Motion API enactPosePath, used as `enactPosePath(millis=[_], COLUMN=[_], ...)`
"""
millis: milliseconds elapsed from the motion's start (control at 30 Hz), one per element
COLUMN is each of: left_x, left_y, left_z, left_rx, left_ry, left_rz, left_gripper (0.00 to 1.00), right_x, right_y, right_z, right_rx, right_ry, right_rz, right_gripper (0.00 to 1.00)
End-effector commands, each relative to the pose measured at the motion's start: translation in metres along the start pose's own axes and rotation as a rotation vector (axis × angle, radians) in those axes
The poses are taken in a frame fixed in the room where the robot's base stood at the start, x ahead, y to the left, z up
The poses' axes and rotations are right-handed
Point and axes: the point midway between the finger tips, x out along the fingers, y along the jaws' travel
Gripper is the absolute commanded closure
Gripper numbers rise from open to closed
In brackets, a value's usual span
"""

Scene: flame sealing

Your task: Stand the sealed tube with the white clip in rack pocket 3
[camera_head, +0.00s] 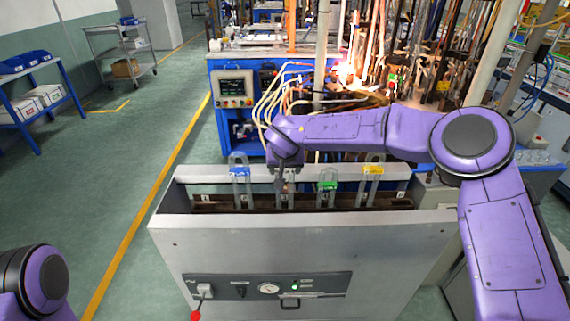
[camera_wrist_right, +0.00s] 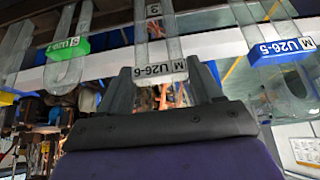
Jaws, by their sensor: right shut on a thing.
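The sealed tube with the white clip (camera_wrist_right: 160,70) is between the fingers of my right gripper (camera_head: 285,172). Its clip reads U26-6 in the right wrist view, where the gripper (camera_wrist_right: 165,78) is shut on it. In the head view the clear tube (camera_head: 284,196) hangs below the gripper, over or in the long grey rack (camera_head: 310,228), between the blue-clipped and green-clipped tubes. The rack's front wall hides its lower end, so I cannot tell how deep it sits. My left gripper is out of view; only part of the left arm shows at lower left.
A tube with a blue clip (camera_head: 240,171) stands left of the held one. Tubes with a green clip (camera_head: 327,185) and a yellow clip (camera_head: 373,170) stand to the right. A blue workbench with hoses stands behind.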

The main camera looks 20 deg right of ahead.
Motion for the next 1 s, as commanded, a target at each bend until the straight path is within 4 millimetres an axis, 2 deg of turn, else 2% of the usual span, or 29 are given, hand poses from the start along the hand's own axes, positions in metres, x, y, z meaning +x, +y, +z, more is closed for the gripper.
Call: enactPosePath(millis=[367, 400, 467, 500, 800, 867, 1000], left_x=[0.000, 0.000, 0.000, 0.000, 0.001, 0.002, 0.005], left_y=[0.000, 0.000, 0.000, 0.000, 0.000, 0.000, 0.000], left_z=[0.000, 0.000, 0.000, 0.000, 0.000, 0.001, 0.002], left_rx=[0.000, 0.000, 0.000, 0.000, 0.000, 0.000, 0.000], left_ry=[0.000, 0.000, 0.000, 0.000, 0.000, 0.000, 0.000], left_rz=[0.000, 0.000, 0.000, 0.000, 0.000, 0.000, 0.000], left_gripper=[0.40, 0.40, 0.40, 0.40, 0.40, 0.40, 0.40], right_x=[0.000, 0.000, 0.000, 0.000, -0.004, -0.011, -0.042], right_y=[0.000, 0.000, 0.000, 0.000, 0.000, 0.000, 0.000], right_z=[0.000, 0.000, 0.000, 0.000, 0.000, -0.001, -0.001], right_rx=[-0.001, -0.001, -0.001, -0.001, 0.000, -0.001, -0.001], right_ry=[0.001, 0.001, 0.001, 0.001, 0.001, 0.002, 0.004], right_rz=[0.000, 0.000, 0.000, 0.000, -0.001, -0.002, -0.003], right_gripper=[0.84, 0.29, 0.10, 0.06, 0.06, 0.06, 0.06])
